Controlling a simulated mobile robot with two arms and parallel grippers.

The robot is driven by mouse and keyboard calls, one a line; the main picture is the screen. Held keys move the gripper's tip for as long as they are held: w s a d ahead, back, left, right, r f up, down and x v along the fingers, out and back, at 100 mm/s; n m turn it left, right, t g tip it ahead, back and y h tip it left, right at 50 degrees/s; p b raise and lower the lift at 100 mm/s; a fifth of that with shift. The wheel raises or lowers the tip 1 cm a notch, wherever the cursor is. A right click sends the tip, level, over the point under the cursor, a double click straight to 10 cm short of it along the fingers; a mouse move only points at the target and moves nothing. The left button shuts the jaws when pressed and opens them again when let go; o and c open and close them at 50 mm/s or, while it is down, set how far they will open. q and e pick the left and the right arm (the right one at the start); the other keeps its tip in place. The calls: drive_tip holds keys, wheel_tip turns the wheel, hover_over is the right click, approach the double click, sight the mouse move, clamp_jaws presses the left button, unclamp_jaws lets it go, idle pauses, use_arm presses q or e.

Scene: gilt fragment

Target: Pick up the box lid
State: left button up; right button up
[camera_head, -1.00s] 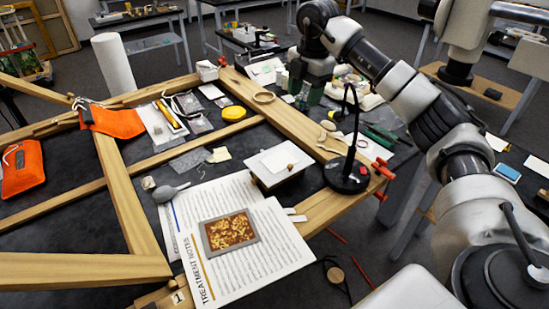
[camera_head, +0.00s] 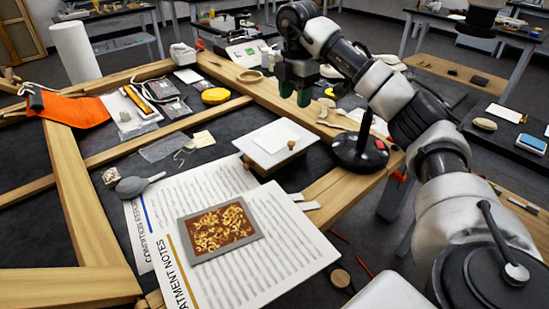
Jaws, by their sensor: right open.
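The box lid (camera_head: 250,141) looks like a pale, flat square panel with a smaller white sheet (camera_head: 276,136) on top and a small brown knob at its right. My right gripper (camera_head: 294,92) has dark green fingers, points downward and is open and empty. In the picture it is above and slightly right of the lid, apart from it. My left gripper is not in view.
A black round lamp base (camera_head: 361,152) stands close right of the lid. A framed gilt fragment (camera_head: 221,229) lies on printed sheets (camera_head: 285,215) in front. Wooden beams (camera_head: 265,100) frame the dark surface. A grey bulb blower (camera_head: 131,187) lies at left.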

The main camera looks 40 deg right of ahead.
wheel_tip(320, 180, down, 3)
drive_tip(key=b, duration=0.1)
hover_over(291, 142)
drive_tip(key=f, duration=0.4)
drive_tip(key=shift+d+f+b, duration=0.15)
drive_tip(key=shift+d+b, duration=0.15)
drive_tip(key=shift+b, duration=0.1)
drive_tip(key=shift+a+f, duration=0.2)
drive_tip(key=shift+f, duration=2.7)
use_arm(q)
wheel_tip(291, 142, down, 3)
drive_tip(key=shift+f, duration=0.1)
use_arm(e)
clamp_jaws()
